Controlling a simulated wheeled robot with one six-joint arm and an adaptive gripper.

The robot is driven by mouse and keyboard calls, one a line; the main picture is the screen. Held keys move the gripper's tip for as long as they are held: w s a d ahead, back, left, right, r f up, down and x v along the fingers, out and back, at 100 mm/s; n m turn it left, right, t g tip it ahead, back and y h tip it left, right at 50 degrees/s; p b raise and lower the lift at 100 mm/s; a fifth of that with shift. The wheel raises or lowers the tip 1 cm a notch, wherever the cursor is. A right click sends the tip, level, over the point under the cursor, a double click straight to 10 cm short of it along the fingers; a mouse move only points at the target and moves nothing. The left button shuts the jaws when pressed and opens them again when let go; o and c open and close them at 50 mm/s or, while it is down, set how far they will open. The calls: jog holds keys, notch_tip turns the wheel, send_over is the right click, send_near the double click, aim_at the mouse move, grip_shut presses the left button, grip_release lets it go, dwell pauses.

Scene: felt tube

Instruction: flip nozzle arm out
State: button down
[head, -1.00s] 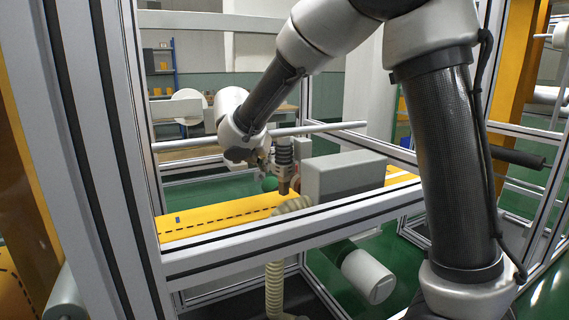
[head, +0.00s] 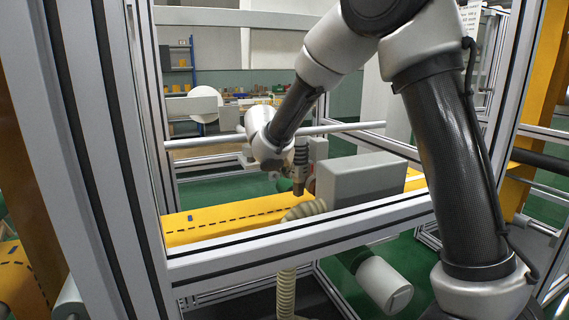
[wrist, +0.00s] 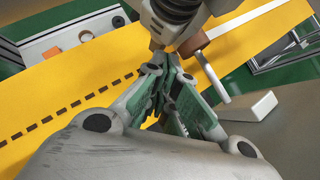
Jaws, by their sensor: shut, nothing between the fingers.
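The nozzle (head: 300,165) is a dark ribbed cylinder with a brown tip, upright above the yellow felt strip. In the wrist view its dark body and grey collar (wrist: 172,20) are at the top, with a brown block and a short metal rod (wrist: 212,75) beside it. I cannot tell which of these parts is the nozzle arm. My gripper (head: 280,175) is just left of the nozzle in the head view. In the wrist view my gripper (wrist: 166,68) has its green-padded fingers together and empty, with the tips close below the collar. Whether they touch it is unclear.
The yellow felt (head: 225,220) with a dashed line runs beneath. A grey box (head: 372,180) stands right of the nozzle, with a ribbed cream hose (head: 303,210) in front. The aluminium frame's front rail (head: 320,232) and posts surround the work area. A horizontal bar (head: 345,128) passes behind the nozzle.

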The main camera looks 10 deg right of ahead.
aim_at(300, 172)
jog(key=w+d, duration=0.1)
jog(key=w+d+f, duration=0.1)
jog(key=w, duration=0.1)
jog(key=w+d+f, duration=0.1)
jog(key=w, duration=0.1)
jog(key=shift+w+d+f, duration=0.1)
jog(key=shift+d+f, duration=0.05)
jog(key=shift+w+d, duration=0.25)
jog(key=shift+d, duration=0.4)
jog(key=w+d, duration=0.1)
jog(key=d, duration=0.1)
jog(key=w+d, duration=0.2)
jog(key=d, duration=0.1)
jog(key=w+d, duration=0.2)
jog(key=d, duration=0.1)
jog(key=w+d+n+y, duration=0.1)
jog(key=w+d, duration=0.7)
jog(key=w, duration=0.3)
jog(key=shift+d+t, duration=0.3)
jog(key=shift+d, duration=0.05)
jog(key=shift+s, duration=0.15)
